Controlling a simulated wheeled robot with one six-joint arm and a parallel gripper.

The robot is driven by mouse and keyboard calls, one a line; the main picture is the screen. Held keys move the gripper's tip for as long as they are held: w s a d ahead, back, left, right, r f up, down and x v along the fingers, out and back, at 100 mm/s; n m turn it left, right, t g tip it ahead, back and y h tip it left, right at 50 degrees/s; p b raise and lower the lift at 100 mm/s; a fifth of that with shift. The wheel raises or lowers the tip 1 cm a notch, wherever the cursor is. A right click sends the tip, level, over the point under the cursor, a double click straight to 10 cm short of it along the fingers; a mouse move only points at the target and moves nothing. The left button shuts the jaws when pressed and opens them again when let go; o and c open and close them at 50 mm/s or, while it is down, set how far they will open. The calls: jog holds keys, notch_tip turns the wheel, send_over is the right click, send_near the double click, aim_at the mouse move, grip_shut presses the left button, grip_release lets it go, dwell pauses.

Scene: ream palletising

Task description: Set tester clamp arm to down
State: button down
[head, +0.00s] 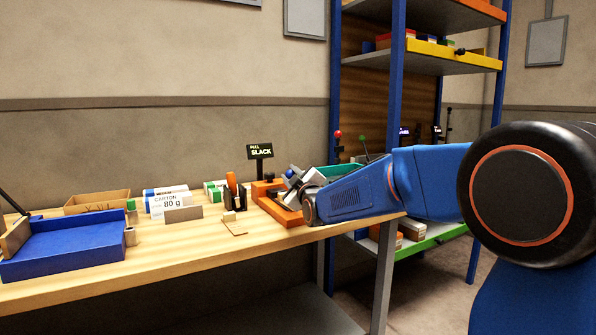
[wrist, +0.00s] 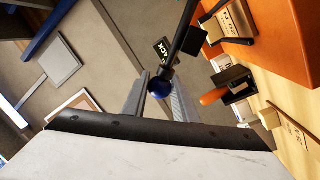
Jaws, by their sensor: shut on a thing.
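The orange tester (head: 286,214) sits at the right end of the wooden bench; its body also shows in the wrist view (wrist: 275,45). Its clamp arm (wrist: 182,35) is a thin dark lever that ends in a blue ball knob (wrist: 159,87). My gripper (wrist: 160,100) is shut on that knob, with the fingers on either side of it. The lever's exact angle is hard to tell.
A small black sign (head: 260,151) reading SLACK stands behind the tester. A holder with an orange handle (head: 231,184) is left of it. Carton packs (head: 168,203), a cardboard box (head: 97,202) and a blue tray (head: 68,247) are further left. A blue-post shelf (head: 397,60) rises behind.

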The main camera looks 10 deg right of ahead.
jog(key=a+f+n, duration=0.1)
jog(key=n, duration=0.1)
jog(key=a+f+n+y, duration=0.1)
jog(key=f+n, duration=0.1)
jog(key=shift+s+a, duration=0.25)
jog(key=shift+s, duration=0.15)
jog(key=shift+s+a+f+n+y, duration=0.1)
jog(key=shift+a+f+n+y, duration=0.2)
jog(key=shift+f+n, duration=0.5)
jog(key=shift+s+a+f+n+y, duration=0.1)
jog(key=shift+a+f+n, duration=0.35)
jog(key=shift+n, duration=0.45)
jog(key=shift+d+f, duration=0.1)
jog(key=c, duration=1.4)
grip_release()
jog(key=shift+c, duration=0.2)
jog(key=v, duration=1.7)
jog(key=shift+s+f, duration=0.15)
jog(key=shift+f, duration=0.15)
jog(key=shift+c, duration=0.2)
